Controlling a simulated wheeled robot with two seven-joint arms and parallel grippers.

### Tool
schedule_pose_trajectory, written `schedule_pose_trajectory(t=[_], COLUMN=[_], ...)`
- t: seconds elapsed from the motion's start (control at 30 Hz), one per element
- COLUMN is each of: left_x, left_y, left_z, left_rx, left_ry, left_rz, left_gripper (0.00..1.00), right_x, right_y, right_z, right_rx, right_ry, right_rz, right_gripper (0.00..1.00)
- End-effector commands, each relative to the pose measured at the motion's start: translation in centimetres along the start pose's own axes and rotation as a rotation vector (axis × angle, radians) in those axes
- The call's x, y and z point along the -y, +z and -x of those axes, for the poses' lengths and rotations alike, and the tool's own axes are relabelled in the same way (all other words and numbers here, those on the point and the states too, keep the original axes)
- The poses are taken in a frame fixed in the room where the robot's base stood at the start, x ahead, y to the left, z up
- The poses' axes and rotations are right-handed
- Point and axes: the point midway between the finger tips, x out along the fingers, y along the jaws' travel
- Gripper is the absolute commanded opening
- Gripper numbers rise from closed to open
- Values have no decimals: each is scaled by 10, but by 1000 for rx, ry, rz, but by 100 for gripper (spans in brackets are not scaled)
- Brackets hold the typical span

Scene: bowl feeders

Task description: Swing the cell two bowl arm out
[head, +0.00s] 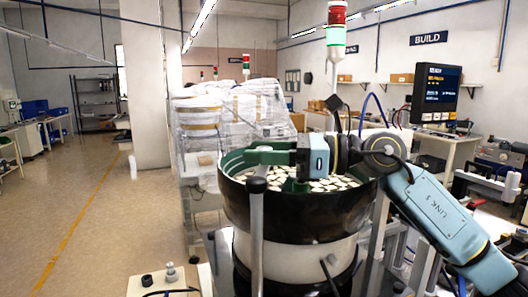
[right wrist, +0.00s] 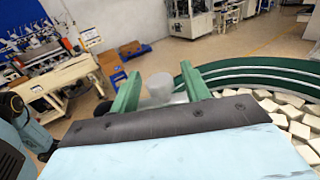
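A black feeder bowl (head: 290,213) with a green inner track and many pale parts stands right of centre in the head view. An upright grey post (head: 257,235) with a black cap stands in front of the bowl's left side; I cannot tell if it is the bowl arm. My right gripper (head: 260,155) is over the bowl's rear left, its green fingers pointing left. In the right wrist view its fingers are apart, with a pale grey cylinder (right wrist: 159,86) showing between them; I cannot tell if it lies between the fingers or beyond. My left gripper is out of view.
A display screen (head: 437,92) and a signal tower (head: 336,36) stand behind my right arm. Wrapped pallets (head: 240,105) are behind the bowl. Clear floor (head: 100,225) lies to the left. A workbench (right wrist: 60,83) shows in the right wrist view.

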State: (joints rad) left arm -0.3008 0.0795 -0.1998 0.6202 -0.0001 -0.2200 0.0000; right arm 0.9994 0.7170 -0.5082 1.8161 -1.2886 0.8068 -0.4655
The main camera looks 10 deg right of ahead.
Motion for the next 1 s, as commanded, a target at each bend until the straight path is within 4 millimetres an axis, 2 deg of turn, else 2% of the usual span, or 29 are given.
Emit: schedule_pose_trajectory(t=[0.17, 0.27, 0.7, 0.8, 1.0], left_x=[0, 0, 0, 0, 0], left_y=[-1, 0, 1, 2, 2], left_z=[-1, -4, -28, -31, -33], left_rx=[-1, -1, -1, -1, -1], left_ry=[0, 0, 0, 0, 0], left_rz=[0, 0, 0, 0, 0], left_gripper=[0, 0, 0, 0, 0], right_x=[0, 1, 1, 1, 0], right_y=[0, -1, -3, -2, -1], right_z=[3, 13, 105, 120, 133], right_rx=[1, 0, -1, -1, -1], right_ry=[-1, -2, -4, -3, -1], right_rz=[0, -1, -1, -1, 0], right_gripper=[47, 47, 47, 47, 47])
